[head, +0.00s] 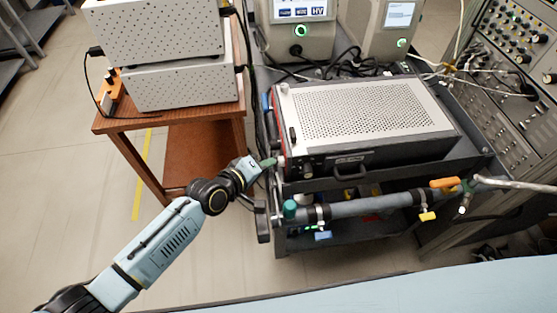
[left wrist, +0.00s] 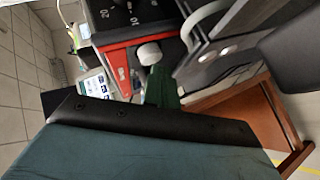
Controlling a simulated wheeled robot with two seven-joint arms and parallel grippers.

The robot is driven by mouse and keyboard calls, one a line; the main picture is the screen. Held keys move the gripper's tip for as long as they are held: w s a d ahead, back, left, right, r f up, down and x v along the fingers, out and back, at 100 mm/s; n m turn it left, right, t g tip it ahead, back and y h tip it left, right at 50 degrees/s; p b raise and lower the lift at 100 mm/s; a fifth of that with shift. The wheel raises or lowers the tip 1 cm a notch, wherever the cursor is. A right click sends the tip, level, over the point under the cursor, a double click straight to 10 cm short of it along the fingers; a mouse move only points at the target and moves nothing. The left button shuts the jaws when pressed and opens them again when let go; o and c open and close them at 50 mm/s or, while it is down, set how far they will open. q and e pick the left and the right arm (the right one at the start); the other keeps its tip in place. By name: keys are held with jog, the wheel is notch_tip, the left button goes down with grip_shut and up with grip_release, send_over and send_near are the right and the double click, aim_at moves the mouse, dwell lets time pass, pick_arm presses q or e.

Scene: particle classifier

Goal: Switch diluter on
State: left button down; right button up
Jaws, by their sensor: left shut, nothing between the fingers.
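A wide box-shaped instrument (head: 365,108) with a perforated light top and dark front lies on the cart's upper shelf in the head view. I take it for the diluter, though no readable label confirms this. My left gripper (head: 270,162) is shut and empty, with its green fingertips at the instrument's front left corner. In the left wrist view, the green fingers (left wrist: 163,85) are close beside a white round knob (left wrist: 149,53) on a red and black panel (left wrist: 117,62). I cannot tell whether they touch it. My right gripper is out of view.
The dark cart (head: 480,160) carries a horizontal pipe (head: 370,207) with colored valves below the instrument. A wooden stand (head: 170,192) with two perforated white boxes is at the left. Two screen units (head: 302,35) stand behind. Open floor (head: 50,160) lies at left.

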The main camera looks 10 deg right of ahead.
pick_arm(q)
jog(key=shift+d, duration=0.9)
dwell(0.8)
jog(key=shift+a, duration=1.3)
jog(key=shift+a+b, duration=0.55)
jog(key=shift+a, duration=1.95)
